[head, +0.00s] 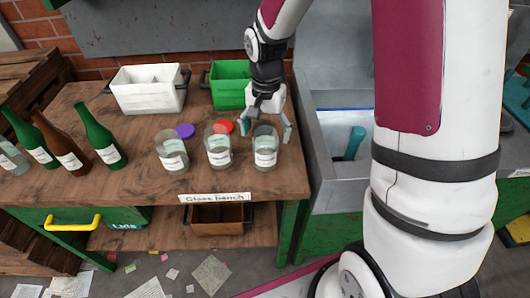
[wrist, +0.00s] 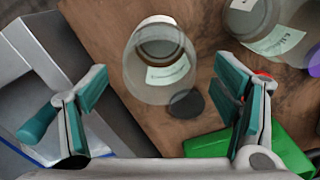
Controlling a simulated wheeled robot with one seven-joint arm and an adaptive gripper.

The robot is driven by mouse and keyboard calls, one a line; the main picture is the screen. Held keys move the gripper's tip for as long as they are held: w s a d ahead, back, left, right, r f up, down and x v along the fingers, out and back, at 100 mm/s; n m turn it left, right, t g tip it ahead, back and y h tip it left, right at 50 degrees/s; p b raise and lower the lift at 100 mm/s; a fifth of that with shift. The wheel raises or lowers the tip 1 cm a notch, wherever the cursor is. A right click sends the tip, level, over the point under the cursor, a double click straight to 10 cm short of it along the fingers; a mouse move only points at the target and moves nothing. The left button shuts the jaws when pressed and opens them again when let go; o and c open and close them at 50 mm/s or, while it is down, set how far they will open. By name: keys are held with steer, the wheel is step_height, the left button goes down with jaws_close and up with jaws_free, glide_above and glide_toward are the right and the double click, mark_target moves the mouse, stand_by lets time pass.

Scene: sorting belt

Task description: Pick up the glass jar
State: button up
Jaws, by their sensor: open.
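Three glass jars with white labels stand upright on the wooden bench: a left jar (head: 172,152), a middle jar (head: 219,148) and a right jar (head: 265,147). My gripper (head: 267,122) is open above and just behind the right jar. In the wrist view, my gripper (wrist: 160,118) has its teal fingers wide apart, with the open-topped right jar (wrist: 158,62) between and beyond them. Nothing is held. A neighbouring jar (wrist: 262,22) shows at the upper right of the wrist view. Whether a finger touches the right jar cannot be told.
Purple (head: 185,131) and red (head: 223,126) lids lie behind the jars. A white bin (head: 148,97) and a green bin (head: 230,92) stand at the back. Several bottles (head: 100,138) stand left. A grey metal trough (head: 340,140) adjoins the bench's right edge.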

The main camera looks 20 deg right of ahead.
steer(key=shift+f, duration=2.9)
steer(key=shift+c, duration=0.6)
steer(key=c, duration=1.3)
